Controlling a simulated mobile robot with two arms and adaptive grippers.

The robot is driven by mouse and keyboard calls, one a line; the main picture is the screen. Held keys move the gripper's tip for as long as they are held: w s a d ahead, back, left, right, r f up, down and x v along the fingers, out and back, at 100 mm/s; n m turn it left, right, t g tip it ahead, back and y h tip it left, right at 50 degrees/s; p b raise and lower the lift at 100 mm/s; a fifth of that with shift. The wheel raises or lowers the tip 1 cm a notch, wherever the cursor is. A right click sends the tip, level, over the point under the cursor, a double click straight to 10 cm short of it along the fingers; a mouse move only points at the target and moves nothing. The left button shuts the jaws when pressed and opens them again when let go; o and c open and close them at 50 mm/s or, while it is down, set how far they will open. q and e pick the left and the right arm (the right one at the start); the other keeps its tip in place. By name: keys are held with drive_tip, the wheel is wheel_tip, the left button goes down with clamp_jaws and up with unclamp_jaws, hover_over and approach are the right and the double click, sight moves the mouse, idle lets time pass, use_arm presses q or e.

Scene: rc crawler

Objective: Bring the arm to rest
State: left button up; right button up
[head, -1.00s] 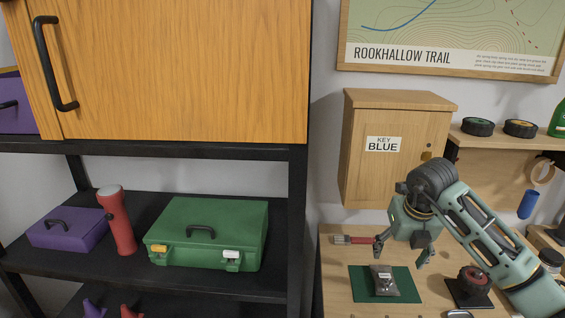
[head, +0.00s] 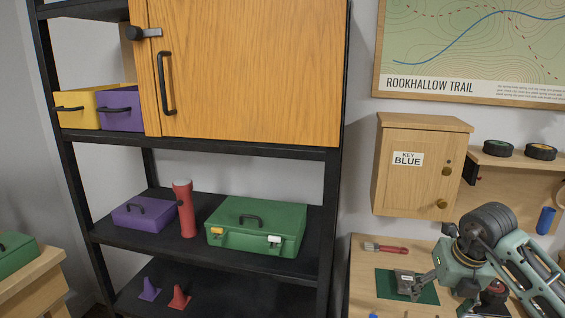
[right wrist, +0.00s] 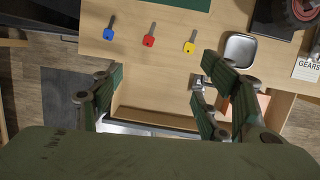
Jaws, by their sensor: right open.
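My right gripper (head: 440,298) is at the lower right of the head view, in front of the workbench. In the right wrist view my right gripper (right wrist: 165,85) has its fingers spread wide, with nothing between them. Below the fingers is what looks like an open drawer (right wrist: 155,117) at the bench's front edge. My left gripper is in neither view.
The workbench (head: 365,285) carries a green mat (head: 385,285) with a small grey packet (head: 404,281) and a red-handled brush (head: 385,248). A metal tin (right wrist: 240,49) is near the right finger. The key cabinet (head: 420,180) is shut. A black shelf (head: 190,260) holds a green case (head: 255,228).

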drive_tip(key=a+n+t+y, duration=0.25)
drive_tip(key=a+y, duration=0.75)
drive_tip(key=a, duration=1.4)
drive_tip(key=s+a+r+m+t+y, duration=0.35)
drive_tip(key=a+r+y, duration=0.35)
drive_tip(key=r, duration=0.4)
drive_tip(key=w+d+r+m+t+h, duration=0.2)
drive_tip(key=d+m+t+h, duration=0.65)
drive_tip(key=m, duration=0.65)
drive_tip(key=s+d+f+m+h, duration=0.3)
drive_tip(key=d+f+m+h, duration=0.75)
drive_tip(key=f+m, duration=0.2)
drive_tip(key=s+f+m+g, duration=0.3)
drive_tip(key=s+f+g, duration=0.7)
drive_tip(key=s+f, duration=0.5)
drive_tip(key=s+a+f+g+y, duration=0.1)
drive_tip(key=s+f+g, duration=0.15)
drive_tip(key=s, duration=0.25)
drive_tip(key=s+a+f+g+y, duration=0.1)
drive_tip(key=s+a+f+g, duration=0.15)
drive_tip(key=s, duration=0.25)
drive_tip(key=s+d+f, duration=0.1)
drive_tip(key=s+f, duration=0.2)
drive_tip(key=f, duration=2.6)
drive_tip(key=s+d+f+g, duration=0.2)
drive_tip(key=s+d+f, duration=0.1)
drive_tip(key=s+f, duration=1.1)
drive_tip(key=shift+s+f, duration=0.2)
drive_tip(key=shift+s, duration=1)
